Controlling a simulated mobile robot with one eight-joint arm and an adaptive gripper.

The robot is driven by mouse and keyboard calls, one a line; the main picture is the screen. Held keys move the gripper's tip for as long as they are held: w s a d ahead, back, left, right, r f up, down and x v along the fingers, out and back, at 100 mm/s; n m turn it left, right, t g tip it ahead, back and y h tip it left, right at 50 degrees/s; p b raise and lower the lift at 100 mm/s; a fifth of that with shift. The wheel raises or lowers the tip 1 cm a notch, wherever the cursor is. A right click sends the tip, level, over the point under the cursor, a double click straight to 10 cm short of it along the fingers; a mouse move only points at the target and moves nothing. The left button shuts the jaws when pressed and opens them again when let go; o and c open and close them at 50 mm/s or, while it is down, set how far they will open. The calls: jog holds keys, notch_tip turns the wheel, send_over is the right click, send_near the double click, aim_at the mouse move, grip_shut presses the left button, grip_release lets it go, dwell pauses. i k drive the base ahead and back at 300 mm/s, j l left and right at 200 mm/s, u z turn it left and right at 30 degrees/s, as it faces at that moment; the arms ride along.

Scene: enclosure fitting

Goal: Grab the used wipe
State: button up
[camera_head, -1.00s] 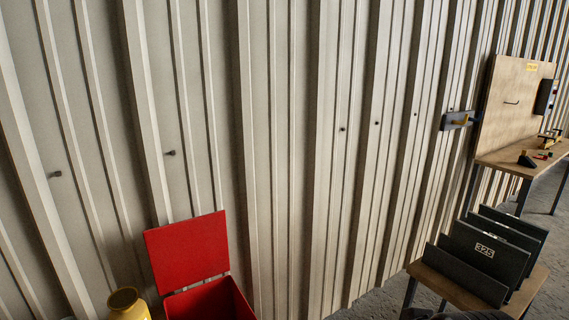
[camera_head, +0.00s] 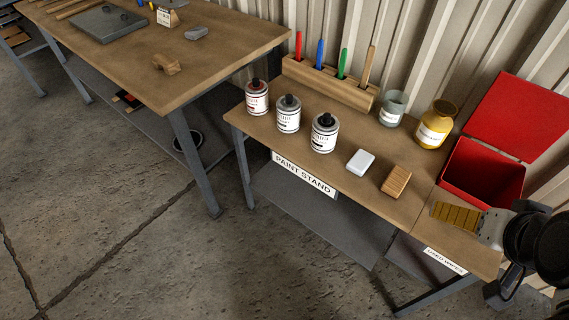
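A flat yellow-brown piece with dark lines, possibly the used wipe (camera_head: 456,215), shows at the right of the paint stand, in front of the red bin. My gripper (camera_head: 492,228) is at its right end, with a grey part meeting or overlapping it. I cannot tell whether the piece is held or lies on the top. The black arm hides the stand's right end. A sign reading "USED WIPES" (camera_head: 445,260) is on the front edge below. The red bin (camera_head: 484,173) stands with its lid open.
A larger workbench (camera_head: 220,50) stands left. The floor in front is clear.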

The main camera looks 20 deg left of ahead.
aim_at(198, 31)
jog(key=j+u, duration=0.1)
jog(key=u, duration=1.5)
